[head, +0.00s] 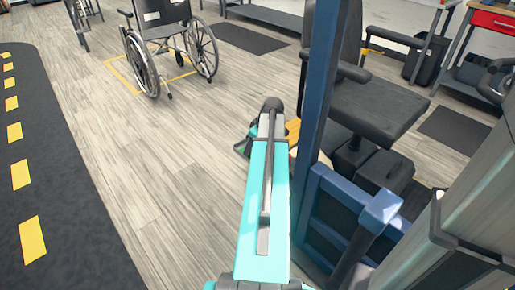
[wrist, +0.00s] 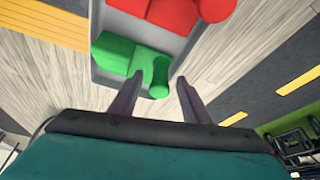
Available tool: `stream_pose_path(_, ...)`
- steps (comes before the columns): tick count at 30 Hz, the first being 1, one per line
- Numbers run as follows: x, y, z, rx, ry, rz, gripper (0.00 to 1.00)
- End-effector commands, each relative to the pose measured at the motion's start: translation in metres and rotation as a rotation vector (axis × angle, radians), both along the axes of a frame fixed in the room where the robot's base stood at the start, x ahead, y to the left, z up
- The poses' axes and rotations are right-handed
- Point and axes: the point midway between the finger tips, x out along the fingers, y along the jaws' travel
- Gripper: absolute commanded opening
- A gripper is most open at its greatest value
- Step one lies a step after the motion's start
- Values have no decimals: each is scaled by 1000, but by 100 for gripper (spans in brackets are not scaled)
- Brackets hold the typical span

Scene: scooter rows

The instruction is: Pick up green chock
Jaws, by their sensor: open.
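The green chock (wrist: 115,55) lies in a grey tray (wrist: 103,78) in the wrist view, toward the upper middle. It has a blocky part at the left and a rounded end at the lower right. My gripper (wrist: 161,77) is open, with its two dark fingers pointing toward the chock. The left fingertip overlaps the chock in the picture, and the rounded end shows between the fingers. The right finger appears to the right of the chock. I cannot tell whether either finger touches it. In the head view my arm hides most of the gripper's surroundings.
Red pieces (wrist: 172,14) lie in the same tray beyond the green chock. In the head view a blue post (head: 318,90) and a black padded seat (head: 375,105) stand right of my arm. A wheelchair (head: 165,45) is at the back. The wood floor (head: 120,150) at left is clear.

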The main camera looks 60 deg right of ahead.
Motion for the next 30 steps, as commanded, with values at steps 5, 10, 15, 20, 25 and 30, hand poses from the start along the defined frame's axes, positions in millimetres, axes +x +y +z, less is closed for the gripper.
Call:
stream_pose_path(5,0,0,0,0,0,0,43)
stream_pose_path(10,0,0,0,0,0,0,24)
stream_pose_path(15,0,0,0,0,0,1,0)
stream_pose_path(20,1,0,1,-1,-1,1,0)
stream_pose_path(25,1,0,1,-1,-1,1,0)
stream_pose_path(30,1,0,5,-1,-1,1,0)
